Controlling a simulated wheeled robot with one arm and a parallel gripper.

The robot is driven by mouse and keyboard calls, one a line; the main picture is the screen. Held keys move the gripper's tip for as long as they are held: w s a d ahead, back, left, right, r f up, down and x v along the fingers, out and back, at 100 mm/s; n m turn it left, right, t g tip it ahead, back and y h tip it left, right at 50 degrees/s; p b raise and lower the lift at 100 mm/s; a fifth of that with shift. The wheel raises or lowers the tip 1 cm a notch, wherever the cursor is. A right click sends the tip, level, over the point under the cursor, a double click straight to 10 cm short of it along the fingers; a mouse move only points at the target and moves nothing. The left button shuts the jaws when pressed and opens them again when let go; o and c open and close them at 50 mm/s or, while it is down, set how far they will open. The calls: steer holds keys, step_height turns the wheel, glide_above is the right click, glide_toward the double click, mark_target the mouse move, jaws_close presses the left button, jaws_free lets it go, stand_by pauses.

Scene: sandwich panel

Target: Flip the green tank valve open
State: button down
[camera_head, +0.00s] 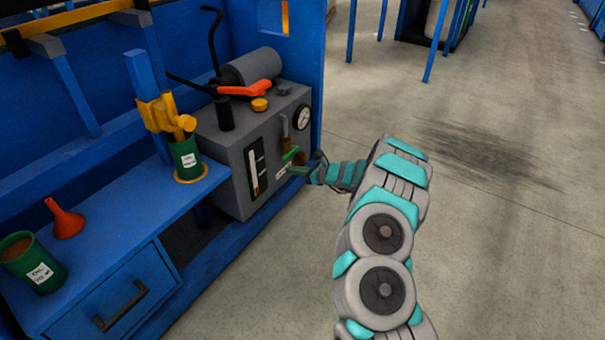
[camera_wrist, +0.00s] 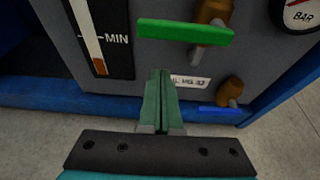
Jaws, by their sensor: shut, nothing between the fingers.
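The green tank valve handle (camera_wrist: 186,31) lies roughly level across a brass valve body (camera_wrist: 213,14) on the grey panel in the wrist view. In the head view the green handle (camera_head: 291,153) shows on the front of the grey unit.
A blue-handled valve (camera_wrist: 221,109) sits below right of the green one. A level gauge (camera_wrist: 104,38) is at left and a pressure gauge (camera_head: 303,117) at upper right. The blue bench (camera_head: 110,215) holds a green cup (camera_head: 186,158) and an orange funnel (camera_head: 65,220). Open floor lies to the right.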

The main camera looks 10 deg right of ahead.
mark_target(289, 153)
steer(key=shift+d+r, duration=0.15)
steer(key=shift+r, duration=1.7)
